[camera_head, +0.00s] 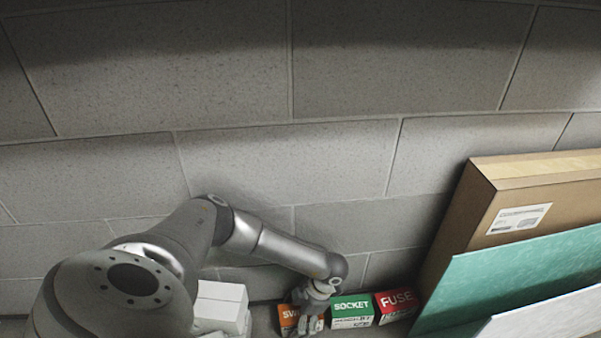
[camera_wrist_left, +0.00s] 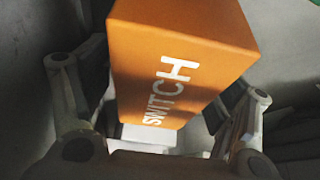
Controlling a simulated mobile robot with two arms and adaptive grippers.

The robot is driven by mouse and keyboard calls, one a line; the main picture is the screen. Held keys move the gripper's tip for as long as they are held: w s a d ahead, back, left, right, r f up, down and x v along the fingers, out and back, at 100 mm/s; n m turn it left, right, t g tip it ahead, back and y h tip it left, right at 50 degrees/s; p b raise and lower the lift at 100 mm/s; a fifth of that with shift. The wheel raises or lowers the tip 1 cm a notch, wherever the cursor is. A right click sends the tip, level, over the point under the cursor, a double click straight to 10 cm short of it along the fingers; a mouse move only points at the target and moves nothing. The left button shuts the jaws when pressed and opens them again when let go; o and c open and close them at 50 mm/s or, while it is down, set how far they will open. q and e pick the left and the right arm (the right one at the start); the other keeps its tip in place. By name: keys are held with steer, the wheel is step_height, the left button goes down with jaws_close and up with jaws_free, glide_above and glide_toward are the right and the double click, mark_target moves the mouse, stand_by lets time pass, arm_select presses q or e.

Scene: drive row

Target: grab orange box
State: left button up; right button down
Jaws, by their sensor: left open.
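The orange box (camera_head: 288,319), lettered SWITCH, stands in a row against the block wall at the bottom of the head view, partly hidden by my left gripper (camera_head: 312,312). In the left wrist view the orange box (camera_wrist_left: 180,62) fills the middle, and its lettered face shows. My left gripper (camera_wrist_left: 160,110) is open, with one finger on each side of the box. I cannot tell whether the fingers touch it. My right gripper is in neither view.
A green SOCKET box (camera_head: 351,308) and a red FUSE box (camera_head: 396,304) stand just right of the orange box. White boxes (camera_head: 221,305) stand to its left. A large cardboard box (camera_head: 521,203) and a teal panel (camera_head: 520,281) lean at the right.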

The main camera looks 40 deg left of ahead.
arm_select(q)
steer(key=shift+s+a+f, duration=0.15)
steer(key=shift+s+f, duration=0.1)
steer(key=shift+f, duration=0.4)
steer(key=shift+f, duration=0.25)
steer(key=c, duration=1.1)
